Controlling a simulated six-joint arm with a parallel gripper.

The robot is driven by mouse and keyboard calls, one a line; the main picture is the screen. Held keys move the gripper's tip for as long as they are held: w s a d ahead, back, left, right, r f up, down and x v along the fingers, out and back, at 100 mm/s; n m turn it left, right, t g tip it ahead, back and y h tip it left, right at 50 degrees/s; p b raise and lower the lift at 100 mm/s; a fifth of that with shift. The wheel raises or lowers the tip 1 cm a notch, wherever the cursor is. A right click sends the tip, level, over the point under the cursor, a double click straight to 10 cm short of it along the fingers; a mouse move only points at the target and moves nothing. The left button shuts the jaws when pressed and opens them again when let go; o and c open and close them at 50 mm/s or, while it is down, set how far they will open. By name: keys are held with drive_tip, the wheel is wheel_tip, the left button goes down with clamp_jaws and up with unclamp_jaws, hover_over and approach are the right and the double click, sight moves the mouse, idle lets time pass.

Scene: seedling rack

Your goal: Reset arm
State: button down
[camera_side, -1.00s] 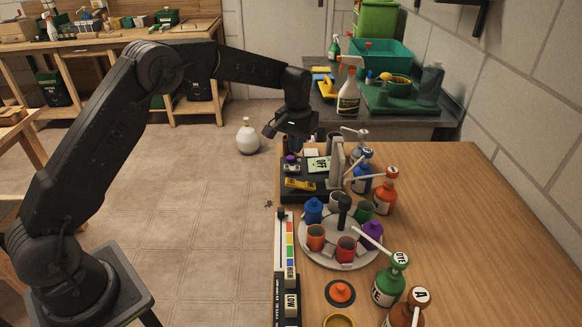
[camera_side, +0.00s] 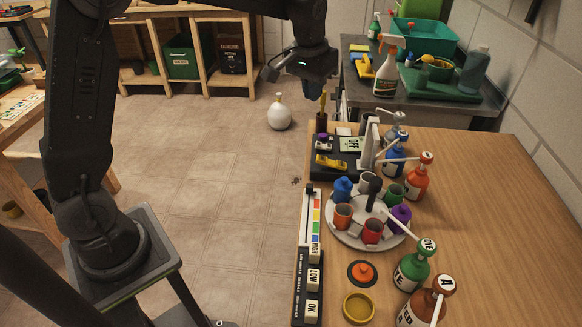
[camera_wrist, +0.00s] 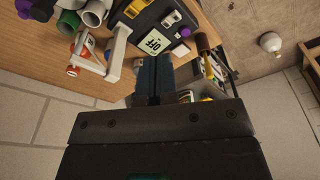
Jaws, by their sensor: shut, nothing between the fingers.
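My gripper (camera_side: 313,88) hangs in the air above the far left end of the wooden table in the side view, clear of everything on it. In the wrist view its fingers (camera_wrist: 154,78) are together with nothing between them. Below it is a black device (camera_side: 340,160) with a display reading "OFF", a yellow switch and a purple knob. The device also shows at the top of the wrist view (camera_wrist: 172,14).
A round tray (camera_side: 338,236) holds several coloured cups. Pump bottles such as the green one (camera_side: 412,270) stand along the right. A slider panel (camera_side: 309,262) lies at the table's left edge. A back bench (camera_side: 420,107) carries a spray bottle (camera_side: 386,70). The table's right side is clear.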

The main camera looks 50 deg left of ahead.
drive_tip(key=s+d+r+m+t, duration=0.1)
drive_tip(key=s+r, duration=0.2)
drive_tip(key=s, duration=0.4)
drive_tip(key=s+d+r+t, duration=0.1)
drive_tip(key=s+r, duration=0.2)
drive_tip(key=s, duration=0.3)
drive_tip(key=s+f+m+t, duration=0.1)
drive_tip(key=s+f+t, duration=0.1)
drive_tip(key=s, duration=1.2)
drive_tip(key=shift+d+f, duration=0.3)
drive_tip(key=shift+f, duration=0.3)
